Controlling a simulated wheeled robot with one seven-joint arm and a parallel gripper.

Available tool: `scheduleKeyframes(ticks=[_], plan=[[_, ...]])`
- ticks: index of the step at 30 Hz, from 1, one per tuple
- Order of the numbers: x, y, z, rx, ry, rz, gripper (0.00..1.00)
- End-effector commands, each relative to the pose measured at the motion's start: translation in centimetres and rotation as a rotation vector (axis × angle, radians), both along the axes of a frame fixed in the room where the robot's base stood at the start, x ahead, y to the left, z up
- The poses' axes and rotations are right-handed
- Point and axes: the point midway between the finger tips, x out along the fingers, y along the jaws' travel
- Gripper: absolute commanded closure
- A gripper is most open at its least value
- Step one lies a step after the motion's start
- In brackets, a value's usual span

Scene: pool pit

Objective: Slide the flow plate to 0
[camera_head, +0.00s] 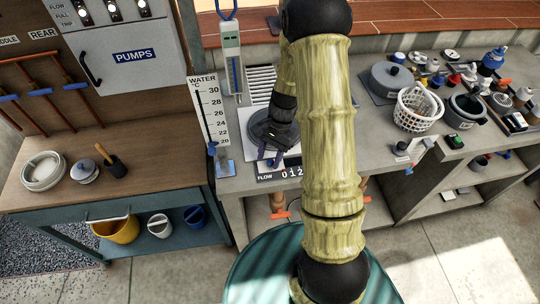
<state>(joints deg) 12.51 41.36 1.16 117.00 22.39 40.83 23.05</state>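A dark scale strip marked FLOW with 0, 1 and 2 (280,172) lies at the front edge of the grey counter, left of my arm. Behind it a round dark grey plate (257,125), apparently the flow plate, rests on a pale square panel (250,154). My arm hides the scale's right end and part of the plate.
A WATER °C gauge board (209,112) stands left of the plate. A white basket (418,108), a grey lidded pot (391,78) and several bottles crowd the counter at right. A wooden bench (150,150) with a white bowl (43,171) is at left.

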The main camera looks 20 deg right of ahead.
Motion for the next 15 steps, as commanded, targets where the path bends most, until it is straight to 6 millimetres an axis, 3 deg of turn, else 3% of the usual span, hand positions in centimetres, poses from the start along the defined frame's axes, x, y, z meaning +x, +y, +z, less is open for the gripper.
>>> scheduleKeyframes(ticks=[10,15], plan=[[0.1,-0.3,0.3,-0.003,-0.001,-0.002,0.59],[0.6,-1.0,2.0,-0.004,-0.004,-0.003,0.59]])
